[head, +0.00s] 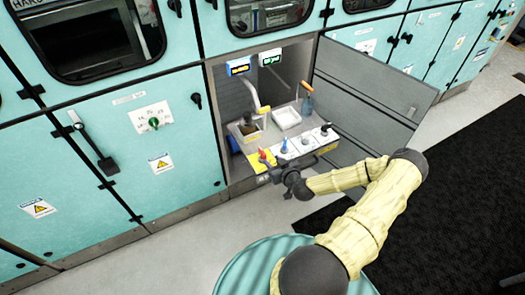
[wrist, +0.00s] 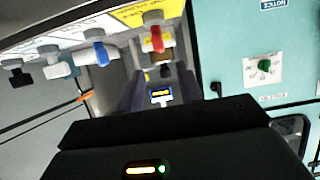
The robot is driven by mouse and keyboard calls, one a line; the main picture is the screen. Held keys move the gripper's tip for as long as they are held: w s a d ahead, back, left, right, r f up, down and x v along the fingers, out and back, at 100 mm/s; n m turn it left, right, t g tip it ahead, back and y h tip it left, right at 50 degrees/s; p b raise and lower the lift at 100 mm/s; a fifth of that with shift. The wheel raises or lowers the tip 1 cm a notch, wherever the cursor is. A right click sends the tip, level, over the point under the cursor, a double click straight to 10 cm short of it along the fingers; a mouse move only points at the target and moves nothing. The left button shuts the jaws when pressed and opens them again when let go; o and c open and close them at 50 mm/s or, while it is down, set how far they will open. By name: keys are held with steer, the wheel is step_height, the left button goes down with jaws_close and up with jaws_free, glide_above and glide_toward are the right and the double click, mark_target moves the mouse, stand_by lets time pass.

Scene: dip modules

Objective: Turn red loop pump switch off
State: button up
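The red switch (head: 263,156) is the leftmost of a row of valve-like switches on a panel in the open cabinet bay. In the wrist view, the red switch (wrist: 157,38) has a white base with a yellow label behind it. My gripper (head: 268,178) is just in front of the panel, near the red switch. In the wrist view, my gripper (wrist: 158,80) shows two dark fingers spread apart, with nothing seen between them. The red switch is in line with the gap, beyond the fingertips, and appears untouched.
Beside it are a blue switch (head: 284,146), a white one (head: 305,140) and a black one (head: 325,129). An open grey door (head: 370,90) stands right of the bay. Two small displays (head: 238,67) hang above. Teal cabinets (head: 165,185) flank the left.

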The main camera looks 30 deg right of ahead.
mark_target(264, 153)
steer(key=p+x, duration=0.1)
steer(key=x, duration=0.9)
steer(key=shift+w+f, duration=0.1)
steer(key=shift+f, duration=0.05)
jaws_close()
